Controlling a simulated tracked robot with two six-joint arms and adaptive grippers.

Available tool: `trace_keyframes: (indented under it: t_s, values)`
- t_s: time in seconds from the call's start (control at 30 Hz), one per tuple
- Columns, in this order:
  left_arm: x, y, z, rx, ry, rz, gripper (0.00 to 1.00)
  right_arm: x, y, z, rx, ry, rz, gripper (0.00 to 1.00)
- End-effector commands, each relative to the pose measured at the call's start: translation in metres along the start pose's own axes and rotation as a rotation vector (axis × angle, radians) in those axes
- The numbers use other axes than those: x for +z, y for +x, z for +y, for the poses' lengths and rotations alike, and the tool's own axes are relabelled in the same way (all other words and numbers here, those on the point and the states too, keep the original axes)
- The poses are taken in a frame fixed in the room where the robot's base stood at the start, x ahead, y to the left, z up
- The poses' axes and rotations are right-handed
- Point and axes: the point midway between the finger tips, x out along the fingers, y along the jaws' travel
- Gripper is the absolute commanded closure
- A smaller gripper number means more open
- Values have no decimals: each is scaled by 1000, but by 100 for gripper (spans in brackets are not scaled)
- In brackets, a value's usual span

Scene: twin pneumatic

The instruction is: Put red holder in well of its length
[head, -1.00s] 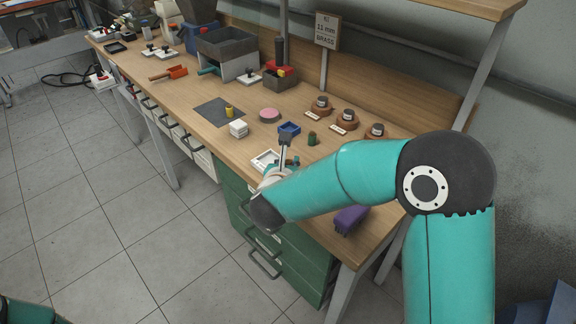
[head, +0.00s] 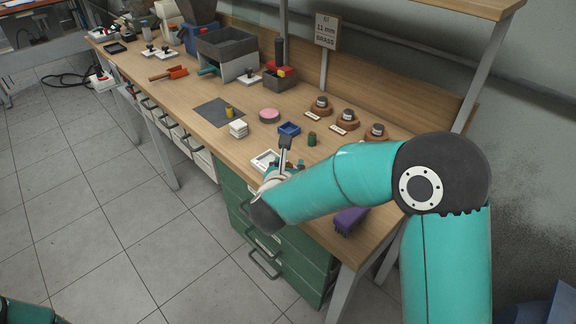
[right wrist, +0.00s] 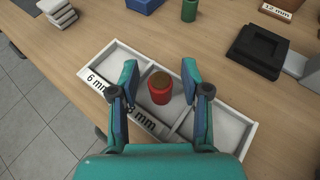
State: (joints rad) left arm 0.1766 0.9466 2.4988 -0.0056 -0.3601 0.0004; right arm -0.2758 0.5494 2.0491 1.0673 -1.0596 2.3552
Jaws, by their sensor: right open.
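The red holder (right wrist: 160,88), a short cylinder with a dark brownish top, stands upright at the white divided tray (right wrist: 250,140) in the right wrist view. It appears to be inside the middle well, behind the "8 mm" label; the fingers partly hide the dividers. My right gripper (right wrist: 160,80) is open, one finger on each side of the holder, with a visible gap on both sides. In the head view the tray (head: 262,160) shows at the front edge of the bench, partly behind my right gripper (head: 286,158); the holder is hidden there. My left gripper is out of view.
A blue box (head: 289,129) and a green cylinder (head: 312,139) stand behind the tray. White stacked blocks (head: 238,129) are to the left, and a purple block (head: 350,219) is near the right end. A sign (head: 327,31) reads "11 mm BRASS".

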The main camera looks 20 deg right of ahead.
Motion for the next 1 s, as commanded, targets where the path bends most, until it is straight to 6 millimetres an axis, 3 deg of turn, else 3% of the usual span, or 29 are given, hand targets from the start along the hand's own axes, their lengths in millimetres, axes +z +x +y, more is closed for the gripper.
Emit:
trace_keyframes:
  t_s: [0.17, 0.63, 0.8, 1.0]
  values:
    - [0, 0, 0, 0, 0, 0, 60, 1, -15, 1, 2, 0, -1, 53]
    - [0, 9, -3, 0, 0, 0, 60, 1, -103, 1, 4, -1, -2, 53]
    - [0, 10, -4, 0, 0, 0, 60, 1, -118, 0, 0, 0, -1, 53]
    - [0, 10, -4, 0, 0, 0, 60, 1, -121, 0, -1, -1, 0, 53]
